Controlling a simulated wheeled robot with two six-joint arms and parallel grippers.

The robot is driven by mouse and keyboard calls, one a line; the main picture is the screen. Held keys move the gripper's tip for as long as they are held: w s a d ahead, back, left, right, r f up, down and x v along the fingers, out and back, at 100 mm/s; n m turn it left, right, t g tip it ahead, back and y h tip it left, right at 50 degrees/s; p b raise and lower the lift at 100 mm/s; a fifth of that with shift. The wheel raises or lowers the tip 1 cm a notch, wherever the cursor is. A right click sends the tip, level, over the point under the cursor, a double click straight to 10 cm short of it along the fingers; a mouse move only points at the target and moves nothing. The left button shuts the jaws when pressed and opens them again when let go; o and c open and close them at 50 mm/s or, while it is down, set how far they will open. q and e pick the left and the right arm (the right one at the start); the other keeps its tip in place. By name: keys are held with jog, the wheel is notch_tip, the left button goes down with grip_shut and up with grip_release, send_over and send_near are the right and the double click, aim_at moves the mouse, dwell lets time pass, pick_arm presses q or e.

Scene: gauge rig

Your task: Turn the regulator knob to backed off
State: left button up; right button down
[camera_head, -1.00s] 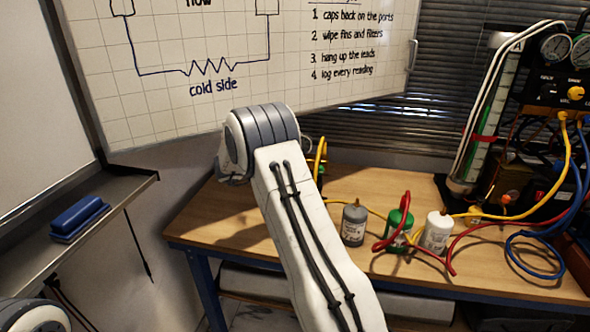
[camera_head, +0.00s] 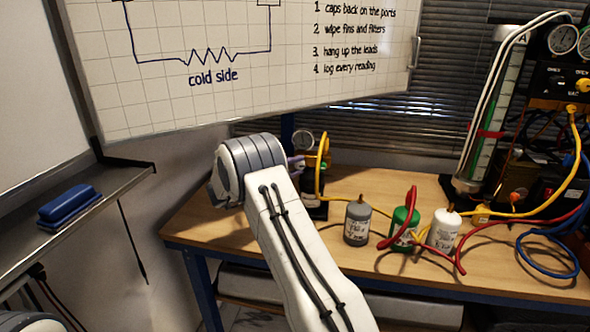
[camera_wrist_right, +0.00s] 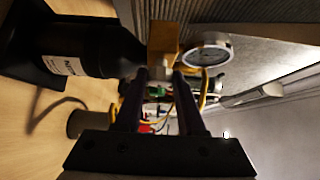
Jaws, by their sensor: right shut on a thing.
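The regulator (camera_wrist_right: 164,42) is a brass block on the neck of a dark nitrogen cylinder (camera_wrist_right: 95,48) in the right wrist view. A round gauge (camera_wrist_right: 208,50) sits beside it. The regulator knob (camera_wrist_right: 163,87) is a small pale piece at the brass block, between my right gripper's fingertips (camera_wrist_right: 161,78). The gripper is shut on it; its marking cannot be read. In the head view the gauge (camera_head: 303,140) shows past my right arm, with a purple fingertip of my right gripper (camera_head: 296,163) next to it. My arm hides most of the cylinder there. My left gripper is out of view.
Grey (camera_head: 357,222), green (camera_head: 404,230) and white (camera_head: 443,230) bottles stand on the wooden bench (camera_head: 345,275), right of my arm. Yellow, red and blue hoses lie across it towards a gauge manifold (camera_head: 570,75). A blue eraser (camera_head: 68,203) rests on the left ledge.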

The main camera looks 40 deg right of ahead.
jog(key=shift+s, duration=0.1)
jog(key=c, duration=0.5)
grip_release()
jog(key=shift+d, duration=0.1)
jog(key=a+b, duration=0.1)
jog(key=a, duration=0.9)
jog(key=shift+a, duration=0.3)
